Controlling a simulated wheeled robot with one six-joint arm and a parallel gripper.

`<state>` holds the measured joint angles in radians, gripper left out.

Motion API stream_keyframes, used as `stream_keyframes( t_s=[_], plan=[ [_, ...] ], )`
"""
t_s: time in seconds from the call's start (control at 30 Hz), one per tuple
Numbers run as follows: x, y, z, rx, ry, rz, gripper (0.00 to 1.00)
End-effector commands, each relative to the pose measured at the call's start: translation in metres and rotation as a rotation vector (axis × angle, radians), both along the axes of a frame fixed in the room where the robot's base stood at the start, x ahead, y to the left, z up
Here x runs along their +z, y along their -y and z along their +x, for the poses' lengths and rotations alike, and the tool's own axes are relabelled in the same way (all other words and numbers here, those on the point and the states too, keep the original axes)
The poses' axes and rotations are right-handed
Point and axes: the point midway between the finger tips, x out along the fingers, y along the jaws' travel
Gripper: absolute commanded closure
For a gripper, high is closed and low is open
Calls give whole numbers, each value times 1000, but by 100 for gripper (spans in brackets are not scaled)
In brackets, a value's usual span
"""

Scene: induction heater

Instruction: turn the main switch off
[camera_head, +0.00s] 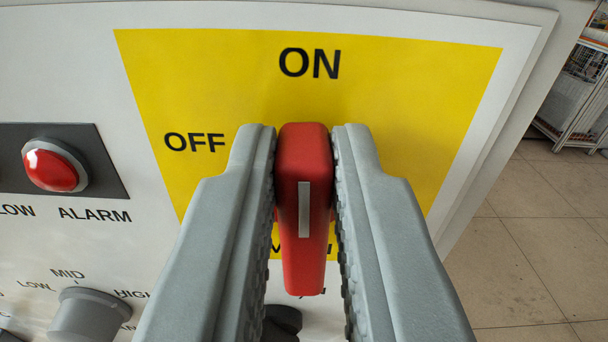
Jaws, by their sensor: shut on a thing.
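The main switch (304,160) is a red handle with a pale grey stripe, on a yellow plate (400,75) of a light panel. Its long axis stands upright in the picture, with its top end under the word ON. The word OFF stands to the left of the handle. My gripper (304,150) has one grey finger on each side of the handle and is shut on it. The fingers hide part of the yellow plate and the lettering below the handle.
A red alarm lamp (54,165) sits on a dark plate at the left. A grey knob (88,315) marked LOW, MID and HIGH is at the lower left. A dark knob (283,322) shows partly below the switch. Tiled floor (530,250) lies beyond the panel's right edge.

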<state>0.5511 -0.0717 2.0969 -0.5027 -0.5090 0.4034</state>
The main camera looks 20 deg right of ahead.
Motion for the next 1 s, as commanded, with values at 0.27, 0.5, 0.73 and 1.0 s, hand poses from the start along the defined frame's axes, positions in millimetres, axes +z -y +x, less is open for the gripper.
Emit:
stream_keyframes(
  t_s=[0.27, 0.5, 0.73, 1.0],
  plan=[
    [-1, -4, 1, 0, -54, -162, 100],
    [-3, -10, 3, 0, -123, -376, 100],
    [-6, -14, 5, 1, -189, -580, 100],
    [-10, -18, 6, 0, -255, -777, 100]
  ],
)
